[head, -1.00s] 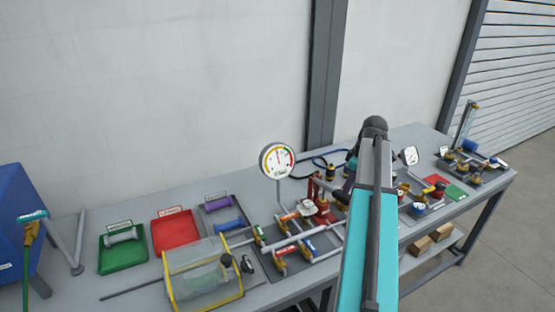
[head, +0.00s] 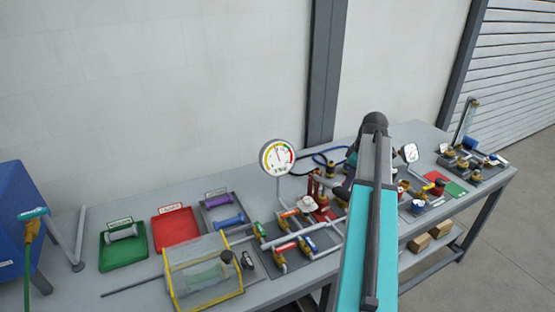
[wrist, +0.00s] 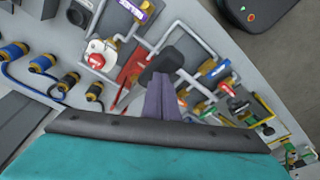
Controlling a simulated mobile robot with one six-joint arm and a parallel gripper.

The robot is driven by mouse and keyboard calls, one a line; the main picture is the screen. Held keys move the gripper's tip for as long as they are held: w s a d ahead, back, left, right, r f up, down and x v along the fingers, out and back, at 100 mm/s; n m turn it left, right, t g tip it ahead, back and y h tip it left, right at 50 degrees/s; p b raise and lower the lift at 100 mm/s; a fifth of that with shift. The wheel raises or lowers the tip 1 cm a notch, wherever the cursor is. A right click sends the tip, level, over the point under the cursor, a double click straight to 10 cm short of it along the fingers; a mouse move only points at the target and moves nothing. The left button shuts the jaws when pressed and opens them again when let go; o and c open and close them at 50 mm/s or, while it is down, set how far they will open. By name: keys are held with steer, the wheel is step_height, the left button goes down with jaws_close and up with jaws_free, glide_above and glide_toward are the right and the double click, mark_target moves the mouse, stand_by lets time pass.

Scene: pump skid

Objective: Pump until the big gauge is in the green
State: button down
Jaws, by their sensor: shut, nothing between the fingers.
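The big gauge (head: 277,157) stands on a post at the back of the bench. Its round white face has coloured bands and a needle pointing roughly upward; the exact reading is too small to tell. The red hand pump (head: 315,188) is right of the gauge post, partly hidden by my arm; its red base (wrist: 132,68) shows in the wrist view. A dark handle end (wrist: 167,66) lies at the tips of my gripper (wrist: 160,88), whose purple fingers are shut with nothing between them. I cannot tell whether they touch the handle.
Pipes with coloured-handled valves (head: 287,247) lie in front of the pump. A clear yellow-framed box (head: 205,283), a green tray (head: 105,262) and a red tray (head: 165,239) are to the left. A small gauge (head: 410,153) stands to the right.

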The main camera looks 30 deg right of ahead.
steer(key=shift+f+b, duration=2)
steer(key=shift+f, duration=2.2)
steer(key=shift+r+p, duration=2.4)
steer(key=shift+r, duration=1.95)
steer(key=shift+f, duration=0.1)
steer(key=shift+f+b, duration=2.2)
steer(key=shift+f, duration=2.1)
steer(key=shift+r+p, duration=2.2)
steer(key=shift+r, duration=2.2)
steer(key=shift+f, duration=0.1)
